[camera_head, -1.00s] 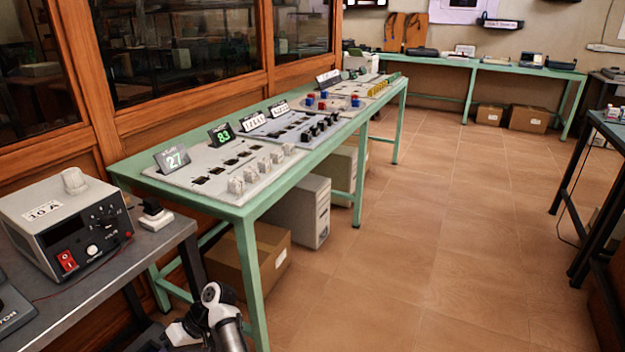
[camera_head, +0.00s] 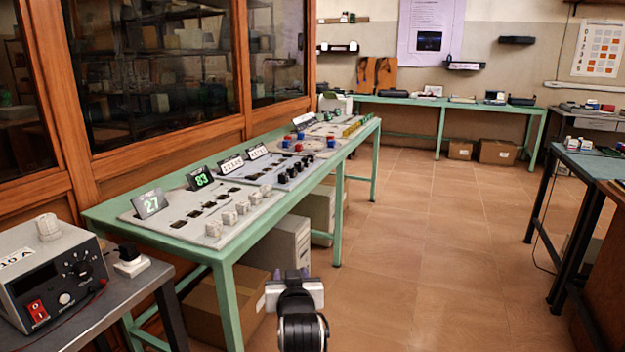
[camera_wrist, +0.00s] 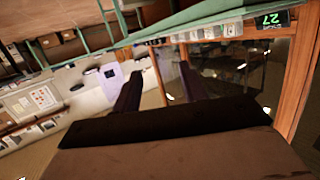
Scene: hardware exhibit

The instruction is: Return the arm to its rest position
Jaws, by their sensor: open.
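My gripper (camera_head: 291,275) shows at the bottom middle of the head view, in front of the green table's near end and over the floor. Its fingers point away from the camera, and the white hand and dark wrist show behind them. In the wrist view my gripper (camera_wrist: 157,88) has its two dark fingers well apart, with nothing between them. The wrist view is tilted and shows the room at an odd angle.
A green table (camera_head: 232,258) with switch panels stands left of my gripper, with boxes beneath. A grey bench (camera_head: 95,305) with a power supply (camera_head: 50,275) is at the near left. A dark-legged table (camera_head: 590,170) stands right. The tiled floor (camera_head: 430,240) between is clear.

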